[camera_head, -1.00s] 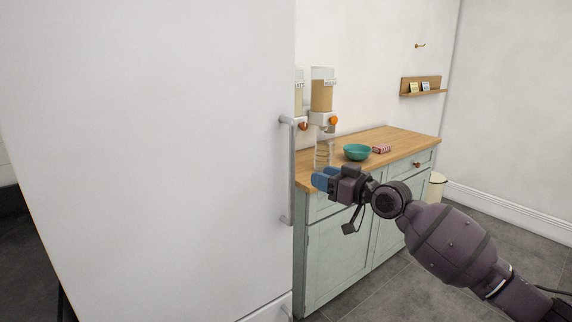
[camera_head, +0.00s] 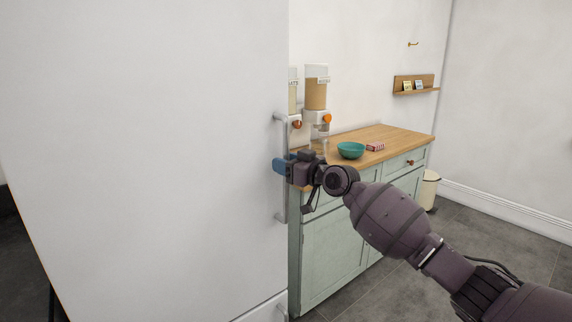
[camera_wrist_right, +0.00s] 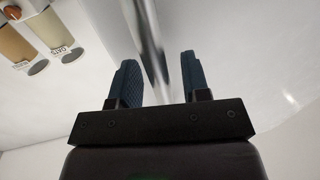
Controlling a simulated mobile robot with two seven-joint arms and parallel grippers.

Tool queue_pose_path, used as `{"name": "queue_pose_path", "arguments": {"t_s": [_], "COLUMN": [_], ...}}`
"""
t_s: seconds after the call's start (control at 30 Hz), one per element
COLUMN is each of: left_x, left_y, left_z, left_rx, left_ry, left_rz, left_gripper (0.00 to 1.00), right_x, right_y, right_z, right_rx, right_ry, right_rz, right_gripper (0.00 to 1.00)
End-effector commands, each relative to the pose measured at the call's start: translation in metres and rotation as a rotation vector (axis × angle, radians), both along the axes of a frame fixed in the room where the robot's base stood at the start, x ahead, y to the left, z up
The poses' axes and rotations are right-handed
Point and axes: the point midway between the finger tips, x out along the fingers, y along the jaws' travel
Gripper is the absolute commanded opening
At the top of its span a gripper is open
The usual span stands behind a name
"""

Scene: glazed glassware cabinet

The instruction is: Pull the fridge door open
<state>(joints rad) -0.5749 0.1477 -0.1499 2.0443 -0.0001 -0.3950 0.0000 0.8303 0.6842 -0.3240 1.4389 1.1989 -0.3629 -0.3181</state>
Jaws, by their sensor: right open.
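The white fridge door (camera_head: 150,150) fills the left half of the head view and looks shut. Its vertical metal bar handle (camera_head: 282,205) stands along the door's right edge. My right gripper (camera_head: 279,166) is at the handle's middle height, its blue fingertips overlapping the bar in the head view. In the right wrist view, the handle (camera_wrist_right: 153,45) runs between the two open blue fingers of the gripper (camera_wrist_right: 158,82). I cannot tell whether either finger touches it. My left gripper is not in view.
A green cabinet with a wooden top (camera_head: 385,137) stands right of the fridge. It holds a teal bowl (camera_head: 351,151), a small red box (camera_head: 375,147) and dispensers (camera_head: 316,95). A pale bin (camera_head: 429,190) stands beyond it. Grey floor (camera_head: 480,232) is clear at right.

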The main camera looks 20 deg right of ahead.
Motion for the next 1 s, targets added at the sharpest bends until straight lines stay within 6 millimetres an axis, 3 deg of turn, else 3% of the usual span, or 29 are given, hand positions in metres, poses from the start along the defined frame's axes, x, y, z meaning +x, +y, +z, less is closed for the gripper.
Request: {"name": "queue_pose_path", "arguments": {"t_s": [0.23, 0.5, 1.0], "left_x": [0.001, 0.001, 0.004], "left_y": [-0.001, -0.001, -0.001], "left_z": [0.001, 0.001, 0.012], "left_rx": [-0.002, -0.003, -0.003], "left_ry": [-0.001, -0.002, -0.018], "left_rz": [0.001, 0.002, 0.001], "left_gripper": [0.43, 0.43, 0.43], "right_x": [0.0, 0.0, -0.002], "right_y": [0.0, 0.0, 0.001], "right_z": [0.0, 0.0, 0.003], "right_rx": [0.0, 0.0, 0.001], "right_ry": [0.0, 0.0, -0.001], "right_rz": [0.0, 0.0, -0.013], "right_gripper": [0.41, 0.0, 0.0]}}
